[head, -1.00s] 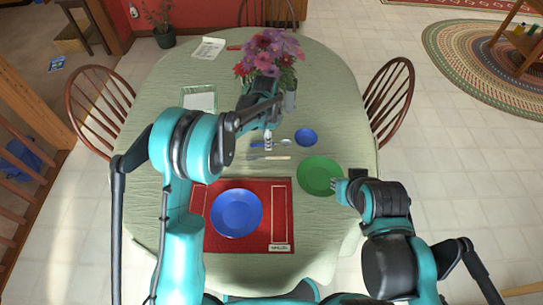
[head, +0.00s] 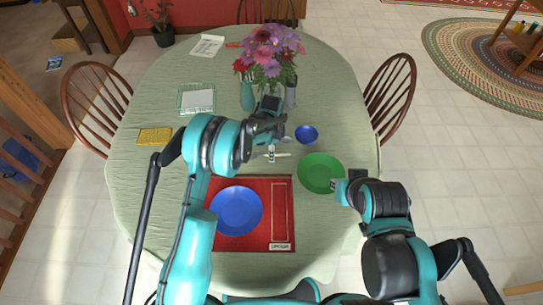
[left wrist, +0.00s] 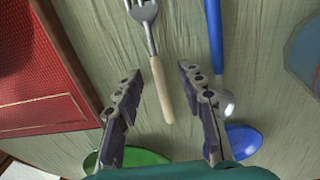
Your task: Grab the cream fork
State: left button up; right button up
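The cream fork (head: 283,155) lies on the green tablecloth. Its cream handle shows right of my left gripper (head: 271,154), and the rest is mostly hidden by the gripper and arm. In the left wrist view the fork (left wrist: 162,92) has silver tines at the top and its handle end points down, lying between the fingertips in the picture. My left gripper (left wrist: 161,75) is open there, with nothing held. My right gripper (head: 337,187) is by the green plate's right rim; its fingers are too small to read.
A blue-handled spoon (left wrist: 214,38) lies right of the fork. A blue bowl (head: 306,134), a green plate (head: 320,171) and a red placemat (head: 236,244) with a blue plate (head: 236,211) are close by. A flower vase (head: 270,60) and a grey shaker (head: 290,95) stand behind.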

pick_arm(q)
jog(key=shift+c, duration=0.2)
grip_shut()
jog(key=shift+r, duration=0.1)
